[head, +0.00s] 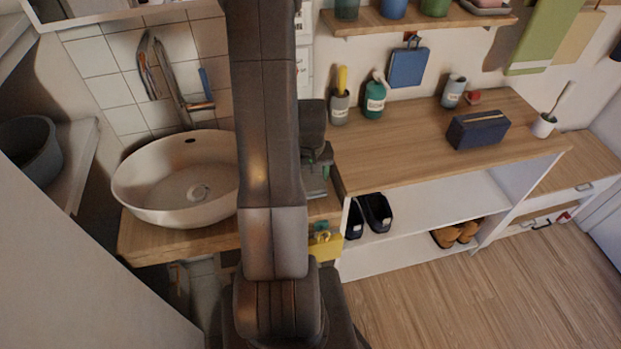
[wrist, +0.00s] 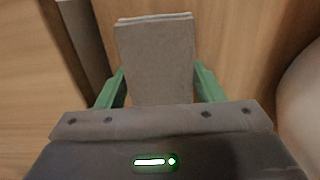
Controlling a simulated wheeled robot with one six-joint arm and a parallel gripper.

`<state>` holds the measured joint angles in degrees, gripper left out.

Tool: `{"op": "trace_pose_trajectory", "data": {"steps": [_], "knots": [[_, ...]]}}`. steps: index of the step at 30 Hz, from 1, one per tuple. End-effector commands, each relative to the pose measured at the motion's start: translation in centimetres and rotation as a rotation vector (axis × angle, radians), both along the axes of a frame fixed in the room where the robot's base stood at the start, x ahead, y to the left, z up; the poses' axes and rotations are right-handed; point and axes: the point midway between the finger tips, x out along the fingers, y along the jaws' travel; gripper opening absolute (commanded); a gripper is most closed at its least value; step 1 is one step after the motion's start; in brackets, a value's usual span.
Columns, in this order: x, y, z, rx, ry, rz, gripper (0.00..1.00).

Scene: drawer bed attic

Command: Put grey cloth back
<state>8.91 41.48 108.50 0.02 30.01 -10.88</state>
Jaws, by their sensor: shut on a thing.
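The grey cloth (wrist: 155,55) is folded flat and stands out between the green fingers of my gripper (wrist: 160,85) in the wrist view. The fingers close on it from both sides. In the head view my gripper (head: 322,160) is mostly hidden behind my arm, beside the wooden counter, right of the basin. I cannot clearly make out the cloth in the head view.
A round basin (head: 180,180) stands left of my arm. The wooden counter (head: 400,145) at right holds a green bottle (head: 375,97), cups and a dark blue box (head: 478,130). Shoes (head: 375,212) sit in the shelf below. The floor (head: 470,295) at front right is clear.

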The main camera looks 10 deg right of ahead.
Motion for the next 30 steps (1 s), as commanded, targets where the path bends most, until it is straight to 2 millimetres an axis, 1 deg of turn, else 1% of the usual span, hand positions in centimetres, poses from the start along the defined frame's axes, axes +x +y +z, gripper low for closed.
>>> {"op": "trace_pose_trajectory", "data": {"steps": [1,4,13,17,18,20,21,30], "knots": [[-0.1,0.0,-0.6,0.001,0.004,0.0,0.51],[-0.1,0.0,-1.4,0.0,0.002,0.0,0.51],[0.0,0.0,-1.6,0.0,0.0,0.0,0.51],[0.0,0.0,-2.0,0.0,0.0,0.0,0.51],[0.0,0.0,-1.8,0.0,0.0,0.0,0.69],[0.0,0.0,-1.8,0.0,0.0,0.0,0.81],[0.0,0.0,-1.8,0.0,0.0,0.0,0.83],[0.0,0.0,-1.6,0.0,0.0,0.0,0.83]]}}
